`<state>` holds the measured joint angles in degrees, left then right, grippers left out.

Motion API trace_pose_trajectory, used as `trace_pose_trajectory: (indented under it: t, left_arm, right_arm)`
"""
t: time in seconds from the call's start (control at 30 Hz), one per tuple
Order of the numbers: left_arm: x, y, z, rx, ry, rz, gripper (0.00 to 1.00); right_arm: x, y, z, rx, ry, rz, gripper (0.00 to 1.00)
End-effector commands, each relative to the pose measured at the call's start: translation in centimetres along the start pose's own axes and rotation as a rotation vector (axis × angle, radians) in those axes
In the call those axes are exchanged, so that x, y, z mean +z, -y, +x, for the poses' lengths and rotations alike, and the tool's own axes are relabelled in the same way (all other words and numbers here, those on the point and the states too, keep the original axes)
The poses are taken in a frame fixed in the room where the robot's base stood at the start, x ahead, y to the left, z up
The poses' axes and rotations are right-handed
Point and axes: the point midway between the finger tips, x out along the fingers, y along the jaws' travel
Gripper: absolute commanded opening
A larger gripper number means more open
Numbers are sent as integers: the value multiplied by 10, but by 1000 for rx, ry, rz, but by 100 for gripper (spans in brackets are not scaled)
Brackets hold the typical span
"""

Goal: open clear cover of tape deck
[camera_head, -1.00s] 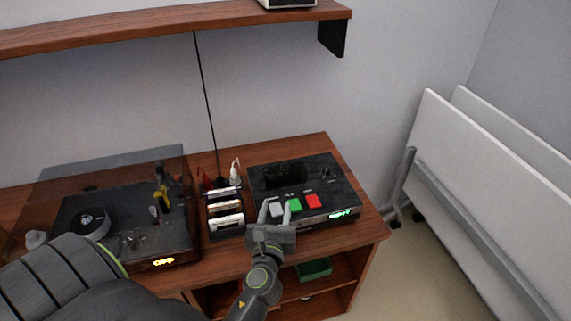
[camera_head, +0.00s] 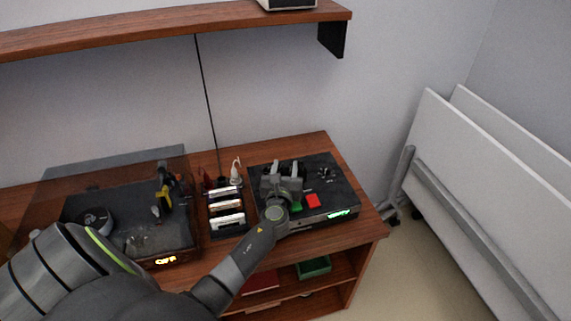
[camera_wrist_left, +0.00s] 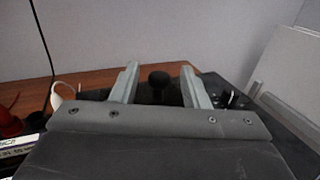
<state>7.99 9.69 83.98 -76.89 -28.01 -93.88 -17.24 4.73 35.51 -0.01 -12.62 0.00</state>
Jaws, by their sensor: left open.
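The tape deck (camera_head: 335,178) is a black box on the right end of the wooden cabinet, with a red button (camera_head: 312,201), a green button (camera_head: 297,207) and a lit green display (camera_head: 339,214). My left gripper (camera_head: 285,167) is over the deck's left part, open, its two fingers pointing toward the wall. In the left wrist view, a dark round knob (camera_wrist_left: 159,82) shows between the apart fingers (camera_wrist_left: 160,88); I cannot tell if they touch it. The clear cover is hard to make out, and my gripper hides part of the deck. My right gripper is not in view.
A rack of cassettes (camera_head: 226,208) stands just left of the deck. A turntable (camera_head: 130,225) with a tinted lid is further left. A wall shelf (camera_head: 170,22) hangs above. White folded boards (camera_head: 480,190) lean at right. A green box (camera_head: 314,267) sits below.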

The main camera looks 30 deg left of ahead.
Motion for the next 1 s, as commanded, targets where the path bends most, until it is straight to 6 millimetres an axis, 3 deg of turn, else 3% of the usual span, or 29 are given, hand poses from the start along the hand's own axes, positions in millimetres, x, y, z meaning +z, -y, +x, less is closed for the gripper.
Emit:
trace_pose_trajectory:
  t: [0.2,0.5,0.8,1.0]
  left_arm:
    - [0,0,15,0,0,1,41]
    - [0,0,16,0,0,0,41]
    - [0,0,16,0,0,-1,2]
    - [0,0,16,0,-1,-1,0]
  right_arm:
    - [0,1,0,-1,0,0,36]
    - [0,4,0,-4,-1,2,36]
    - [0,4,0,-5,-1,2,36]
    - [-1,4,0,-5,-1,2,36]
